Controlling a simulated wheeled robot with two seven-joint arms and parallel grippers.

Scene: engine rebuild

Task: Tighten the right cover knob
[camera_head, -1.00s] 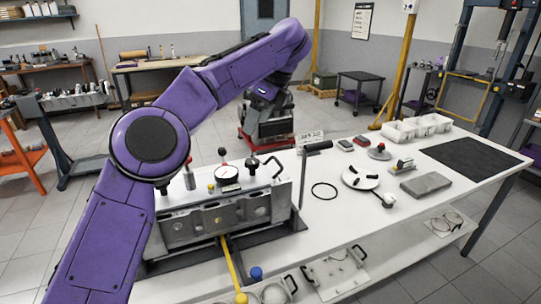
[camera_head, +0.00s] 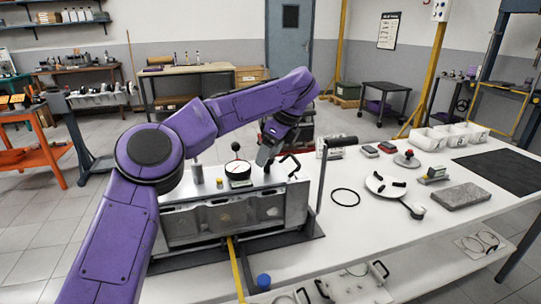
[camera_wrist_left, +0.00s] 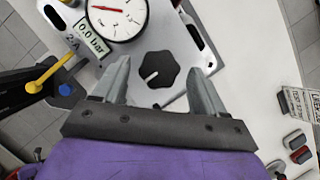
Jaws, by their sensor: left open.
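The right cover knob (camera_wrist_left: 158,70) is a black lobed knob with a white mark. It stands on the light top cover (camera_wrist_left: 180,38) and shows between the fingers of my left gripper (camera_wrist_left: 160,85) in the wrist view. The fingers are apart, one on each side of the knob; I cannot tell whether they touch it. In the head view my left gripper (camera_head: 266,157) is over the right part of the metal engine block (camera_head: 225,215) and hides the knob. My right gripper is not in view.
A round dial gauge (camera_head: 238,170) stands left of the gripper, with a 0.0 bar display (camera_wrist_left: 90,38) beside it. The table (camera_head: 330,235) holds a black ring (camera_head: 345,197).

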